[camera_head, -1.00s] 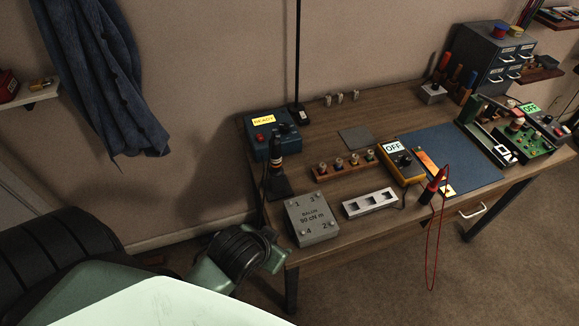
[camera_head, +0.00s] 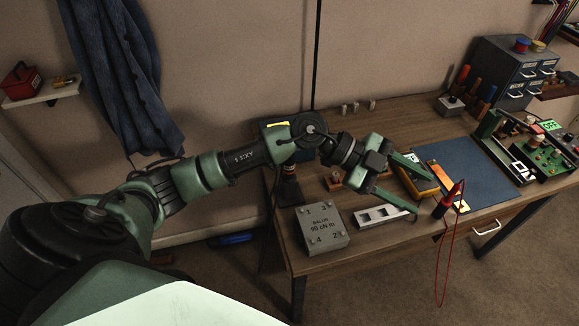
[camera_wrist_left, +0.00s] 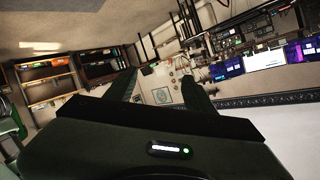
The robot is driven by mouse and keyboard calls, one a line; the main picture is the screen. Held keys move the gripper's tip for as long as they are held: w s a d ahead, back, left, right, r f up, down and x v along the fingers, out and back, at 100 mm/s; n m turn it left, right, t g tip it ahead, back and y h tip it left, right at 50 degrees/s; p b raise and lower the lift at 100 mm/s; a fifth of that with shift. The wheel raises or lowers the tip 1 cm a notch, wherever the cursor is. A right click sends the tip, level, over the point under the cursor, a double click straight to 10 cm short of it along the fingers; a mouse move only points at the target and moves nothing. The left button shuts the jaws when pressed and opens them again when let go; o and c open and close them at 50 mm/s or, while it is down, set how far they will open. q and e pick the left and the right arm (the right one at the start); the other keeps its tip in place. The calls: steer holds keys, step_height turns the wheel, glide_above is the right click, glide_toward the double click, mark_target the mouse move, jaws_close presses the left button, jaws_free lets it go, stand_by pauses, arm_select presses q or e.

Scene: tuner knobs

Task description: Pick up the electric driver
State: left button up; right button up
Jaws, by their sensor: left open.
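The electric driver (camera_head: 288,170) looks like a dark upright tool in a black stand (camera_head: 288,193) at the bench's left side. My left arm crosses in front of it and hides most of it in the head view. My left gripper (camera_head: 422,193) is open and empty, well to the right of the driver, over the middle of the bench near the yellow meter. In the left wrist view the two fingers (camera_wrist_left: 160,88) are spread with nothing between them, and the driver does not show. My right gripper is not in view.
A grey torque block (camera_head: 322,228) and a slotted metal block (camera_head: 382,216) stand at the front left. A yellow meter (camera_head: 424,188), blue mat (camera_head: 480,178) and red probe (camera_head: 449,200) with hanging lead are to the right. A blue box behind my arm is mostly hidden.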

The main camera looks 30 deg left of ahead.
arm_select(q)
steer(key=w+a+f+g+y, duration=0.1)
steer(key=a+f+y, duration=0.3)
steer(key=a, duration=0.2)
steer(key=n+g+y, duration=0.2)
steer(key=n+y, duration=0.4)
steer(key=y, duration=0.4)
glide_above(289, 163)
steer(key=w+a, duration=0.1)
steer(key=w, duration=0.1)
steer(key=shift+s+f, duration=0.1)
steer(key=shift+f, duration=0.7)
steer(key=shift+a+f+n, duration=0.2)
steer(key=shift+n, duration=0.1)
steer(key=f+p, duration=0.1)
steer(key=f, duration=0.1)
steer(key=f+p, duration=0.1)
steer(key=f, duration=0.1)
steer(key=f+p, duration=0.1)
steer(key=f, duration=0.1)
steer(key=shift+s+d+f, duration=0.15)
steer(key=shift+s+f, duration=0.05)
steer(key=shift+s, duration=0.1)
steer(key=shift+f, duration=0.4)
steer(key=shift+w, duration=0.1)
jaws_close()
steer(key=shift+r, duration=0.1)
